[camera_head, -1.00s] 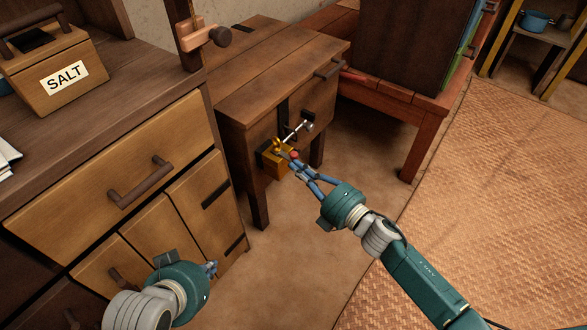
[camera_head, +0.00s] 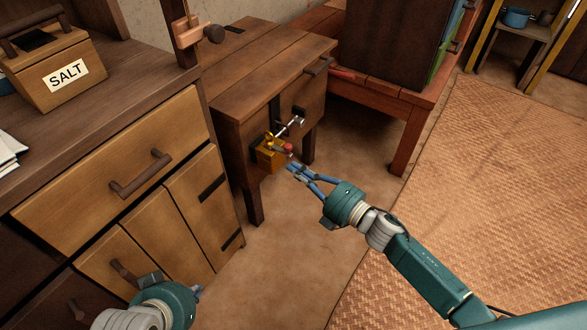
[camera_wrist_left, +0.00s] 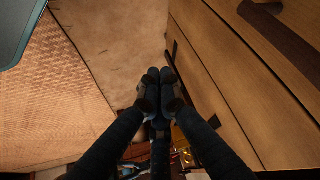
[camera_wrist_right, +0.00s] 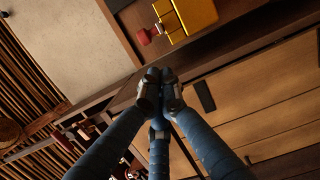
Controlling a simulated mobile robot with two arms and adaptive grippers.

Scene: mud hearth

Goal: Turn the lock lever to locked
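The lock is a small brass-yellow box (camera_head: 270,156) on the front of the low dark-wood cabinet. A short lever with a red knob (camera_head: 288,148) points out from it toward the right. In the right wrist view the yellow box (camera_wrist_right: 190,14) and red knob (camera_wrist_right: 144,37) are at the top, partly cut off. My right gripper (camera_head: 294,172) is empty, its fingertips drawn together, just below the red knob and apart from it. It also shows in the right wrist view (camera_wrist_right: 160,82). My left gripper (camera_wrist_left: 158,80) is empty with its fingertips together, low beside the drawer unit.
A metal rod with a silver end (camera_head: 298,121) sticks out above the lock. The drawer unit (camera_head: 120,165) with its handles stands at left, with a salt box (camera_head: 65,70) on top. A reddish bench (camera_head: 410,115) stands behind right. Open floor and a woven mat (camera_head: 480,190) lie right.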

